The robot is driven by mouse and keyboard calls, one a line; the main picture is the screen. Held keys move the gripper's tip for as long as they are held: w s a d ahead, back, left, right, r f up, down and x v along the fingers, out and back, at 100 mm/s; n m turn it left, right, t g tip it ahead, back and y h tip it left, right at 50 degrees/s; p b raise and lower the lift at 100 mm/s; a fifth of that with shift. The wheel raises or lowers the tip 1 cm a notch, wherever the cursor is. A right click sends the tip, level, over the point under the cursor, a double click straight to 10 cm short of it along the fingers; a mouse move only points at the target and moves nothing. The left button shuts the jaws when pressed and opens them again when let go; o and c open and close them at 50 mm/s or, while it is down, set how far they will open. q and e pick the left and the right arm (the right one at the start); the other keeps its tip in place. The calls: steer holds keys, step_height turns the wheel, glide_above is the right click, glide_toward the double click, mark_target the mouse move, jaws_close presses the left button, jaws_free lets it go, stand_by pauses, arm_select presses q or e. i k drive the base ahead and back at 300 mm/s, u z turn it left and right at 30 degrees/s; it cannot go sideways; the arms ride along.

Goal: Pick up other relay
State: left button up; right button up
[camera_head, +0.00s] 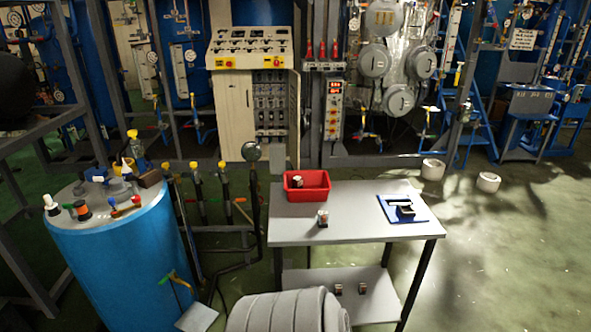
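A small relay-like block (322,218) with a clear or pale top and a dark lower part stands upright on the grey table (345,225), in front of the red bin (306,194). Another small block (297,182), perhaps a relay, is in the bin at its left side. Two more small dark and pale blocks, one on the left (338,289) and one on the right (362,288), sit on the lower shelf (375,305). They are too small to tell their type. Neither of my grippers shows in the head view.
A blue mat (416,216) with a black and white device (404,208) lies at the table's right. A blue tank (120,265) with bottles on top stands at the left. An open control cabinet (235,115) stands behind. The table's front middle is clear.

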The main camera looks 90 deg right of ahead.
mark_target(323, 216)
steer(key=z, duration=3.25)
steer(key=i, duration=0.7)
